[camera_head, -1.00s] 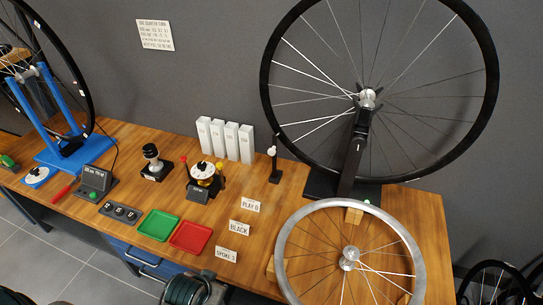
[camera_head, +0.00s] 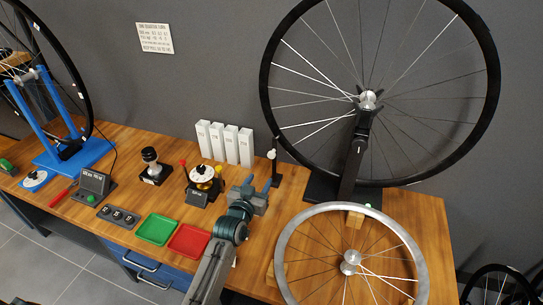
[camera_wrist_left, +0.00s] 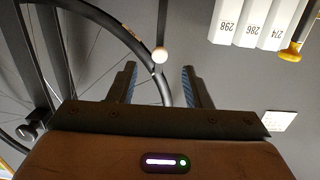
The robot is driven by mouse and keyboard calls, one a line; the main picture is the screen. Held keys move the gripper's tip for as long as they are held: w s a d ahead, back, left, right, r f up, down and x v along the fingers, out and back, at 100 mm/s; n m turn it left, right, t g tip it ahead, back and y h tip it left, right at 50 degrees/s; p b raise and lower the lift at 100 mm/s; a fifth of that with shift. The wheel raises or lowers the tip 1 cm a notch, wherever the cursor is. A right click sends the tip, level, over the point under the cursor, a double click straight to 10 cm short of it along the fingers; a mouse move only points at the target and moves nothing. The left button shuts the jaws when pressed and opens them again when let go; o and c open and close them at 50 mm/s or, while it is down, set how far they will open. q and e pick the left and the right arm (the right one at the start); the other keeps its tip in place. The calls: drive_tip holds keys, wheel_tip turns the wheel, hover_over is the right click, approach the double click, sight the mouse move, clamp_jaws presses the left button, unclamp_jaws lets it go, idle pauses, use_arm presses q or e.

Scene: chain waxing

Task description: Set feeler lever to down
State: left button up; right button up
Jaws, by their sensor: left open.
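The feeler lever (camera_head: 273,158) is a small dark upright post with a white ball on top. It stands at the back of the bench, left of the big black-rimmed wheel (camera_head: 484,110). My left gripper (camera_head: 259,183) is open and empty, just in front of and a little left of the lever. In the left wrist view the lever's white ball (camera_wrist_left: 160,54) shows ahead, between and just beyond my two fingertips (camera_wrist_left: 158,70). I cannot tell whether they touch it. The lever's lower part is partly hidden by my gripper. My right gripper is not in view.
White boxes (camera_head: 231,144) stand behind and left of my gripper; they show in the wrist view (camera_wrist_left: 262,22). A dial device (camera_head: 203,182), a red tray (camera_head: 189,240) and a green tray (camera_head: 157,229) lie left. A silver rim (camera_head: 283,240) stands at right front.

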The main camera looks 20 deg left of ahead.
sight(270, 157)
use_arm(q)
drive_tip(key=shift+t, duration=0.4)
drive_tip(key=w, duration=0.3)
drive_tip(key=w+r, duration=0.1)
drive_tip(key=w, duration=0.7)
drive_tip(key=shift+d+r, duration=0.15)
drive_tip(key=shift+d, duration=0.05)
drive_tip(key=shift+w, duration=0.65)
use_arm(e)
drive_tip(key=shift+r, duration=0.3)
use_arm(q)
drive_tip(key=shift+b, duration=0.3)
clamp_jaws()
